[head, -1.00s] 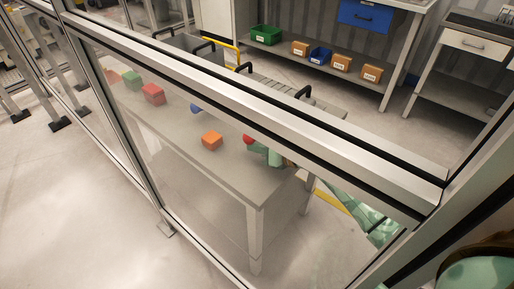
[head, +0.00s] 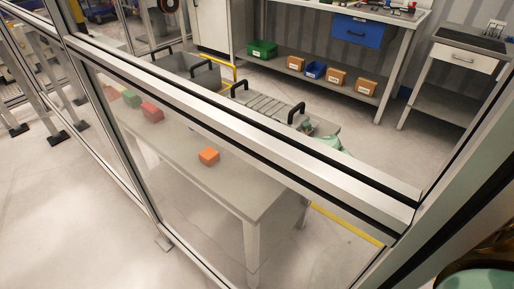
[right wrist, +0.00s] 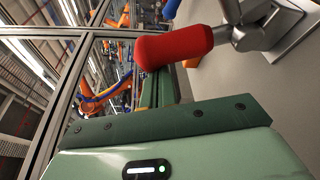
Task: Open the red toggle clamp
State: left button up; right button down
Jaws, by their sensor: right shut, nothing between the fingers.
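In the right wrist view the clamp's red handle (right wrist: 175,47) is large and close, with a rounded end pointing left. It joins a grey metal clamp body (right wrist: 270,25) at the upper right, partly cut off by the picture edge. My right gripper (right wrist: 160,88) is shut and empty. Its fingers lie just beyond the red handle's lower edge and are partly hidden by it; I cannot tell whether they touch it. In the head view the clamp is not visible. A pale green part of my arm shows behind the rail. My left gripper is not in view.
A metal-framed clear panel with a thick top rail (head: 250,125) crosses the head view. Behind it, a grey table (head: 240,190) bears an orange block (head: 208,157), a red block (head: 152,112) and a green block (head: 131,98). A workbench with bins (head: 262,50) stands behind.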

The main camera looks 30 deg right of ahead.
jog(key=shift+w+d+r+m+t+y+b, duration=0.15)
jog(key=shift+w+d+r+m+b, duration=0.05)
jog(key=shift+d+m, duration=0.4)
jog(key=shift+w+d+r+m+t+y+b, duration=0.2)
jog(key=shift+d+m, duration=0.25)
jog(key=shift+m, duration=0.3)
jog(key=shift+w+d+r+m+t+y+b, duration=0.15)
jog(key=shift+d+r+m+b, duration=0.1)
jog(key=shift+d+m, duration=0.35)
